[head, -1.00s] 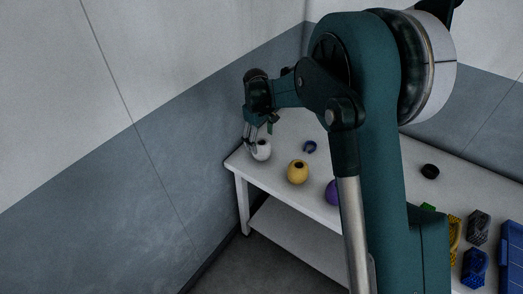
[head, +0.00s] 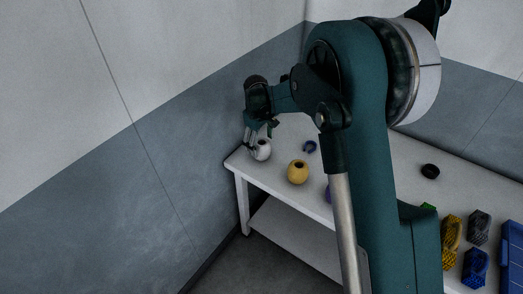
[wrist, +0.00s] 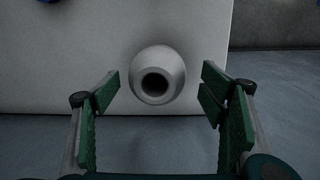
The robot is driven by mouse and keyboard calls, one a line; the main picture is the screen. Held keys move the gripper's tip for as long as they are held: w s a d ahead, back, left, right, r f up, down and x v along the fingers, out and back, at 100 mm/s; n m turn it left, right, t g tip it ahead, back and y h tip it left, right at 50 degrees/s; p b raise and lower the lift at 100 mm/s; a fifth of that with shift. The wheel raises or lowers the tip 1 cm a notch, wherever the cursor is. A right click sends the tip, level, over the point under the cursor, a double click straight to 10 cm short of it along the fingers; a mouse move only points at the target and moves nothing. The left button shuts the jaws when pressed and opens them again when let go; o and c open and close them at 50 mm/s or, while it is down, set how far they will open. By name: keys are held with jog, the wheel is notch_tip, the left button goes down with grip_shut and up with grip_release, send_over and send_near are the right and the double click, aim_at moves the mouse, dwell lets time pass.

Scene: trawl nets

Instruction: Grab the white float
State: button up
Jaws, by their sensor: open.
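The white float (head: 262,151) stands near the left end of the white table in the head view. It is round with a dark hole in its top. In the wrist view the white float (wrist: 158,75) shows from above, between and slightly beyond my fingertips. My gripper (head: 259,134) is just above it, at its upper left in the head view. In the wrist view my gripper (wrist: 160,90) is open, with its green finger pads apart on both sides of the float. A gap shows between each pad and the float.
A yellow float (head: 298,172) and a small blue ring (head: 310,147) are nearby on the table (head: 277,174). A purple float is mostly hidden behind my arm. A black ring (head: 430,171), net pieces (head: 452,232) and a blue crate (head: 512,250) are at the right. The wall is close at the left.

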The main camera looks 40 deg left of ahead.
jog(key=shift+f, duration=0.1)
jog(key=shift+w+f+b, duration=0.2)
jog(key=shift+f+b, duration=0.05)
jog(key=shift+f, duration=1.05)
jog(key=shift+w+f+b, duration=0.15)
jog(key=shift+f+b, duration=0.05)
jog(key=shift+f, duration=1.05)
jog(key=shift+c, duration=0.4)
jog(key=c, duration=1)
